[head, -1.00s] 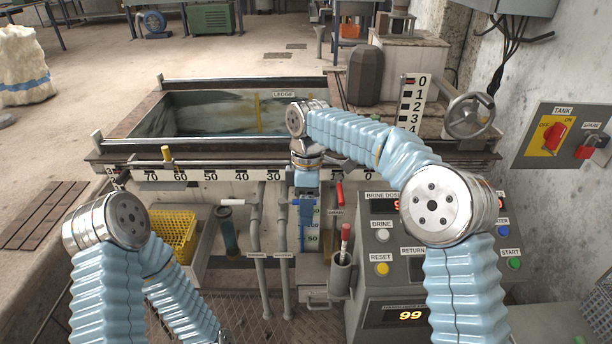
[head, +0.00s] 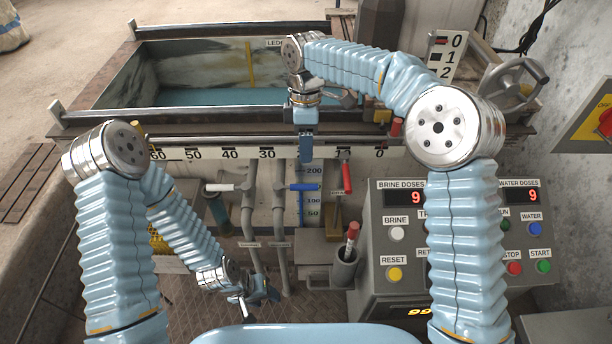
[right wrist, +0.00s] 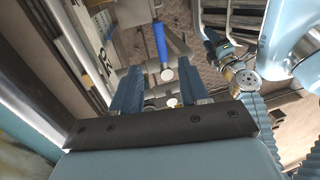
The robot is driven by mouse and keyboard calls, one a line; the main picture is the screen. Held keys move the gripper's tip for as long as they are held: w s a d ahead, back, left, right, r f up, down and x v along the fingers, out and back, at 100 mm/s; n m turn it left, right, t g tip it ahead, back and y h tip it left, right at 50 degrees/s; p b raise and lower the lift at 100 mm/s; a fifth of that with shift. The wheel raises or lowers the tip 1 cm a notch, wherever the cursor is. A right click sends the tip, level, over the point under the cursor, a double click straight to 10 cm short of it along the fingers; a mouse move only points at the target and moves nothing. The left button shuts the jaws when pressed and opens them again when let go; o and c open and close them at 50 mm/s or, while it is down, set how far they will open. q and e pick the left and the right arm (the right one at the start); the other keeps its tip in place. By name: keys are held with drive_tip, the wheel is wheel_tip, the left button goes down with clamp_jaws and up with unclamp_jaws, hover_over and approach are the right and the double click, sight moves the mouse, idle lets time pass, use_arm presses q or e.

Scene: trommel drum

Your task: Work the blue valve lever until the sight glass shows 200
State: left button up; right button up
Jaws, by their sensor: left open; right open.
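The blue valve lever (head: 305,187) lies level across a grey pipe, just left of the sight glass scale (head: 312,205), which is marked 200, 100 and 50. I cannot make out the liquid level. My right gripper (head: 306,150) is open and empty, pointing down above the lever. In the right wrist view the lever (right wrist: 160,45) shows beyond and between the open fingertips (right wrist: 158,78), apart from them. My left gripper (head: 262,298) is open and empty, low over the floor grating; it also shows in the right wrist view (right wrist: 222,50).
A white lever (head: 220,187) and a red lever (head: 346,176) flank the blue one. A control panel (head: 385,240) with buttons stands to the right, with a holder cup (head: 344,268) beside it. The tank ledge and ruler rail (head: 200,153) run behind the levers.

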sight(304, 187)
drive_tip(key=f, duration=0.3)
drive_tip(key=s+f, duration=0.1)
drive_tip(key=f, duration=0.2)
drive_tip(key=s+f, duration=0.1)
drive_tip(key=f, duration=0.3)
drive_tip(key=shift+r, duration=0.1)
clamp_jaws()
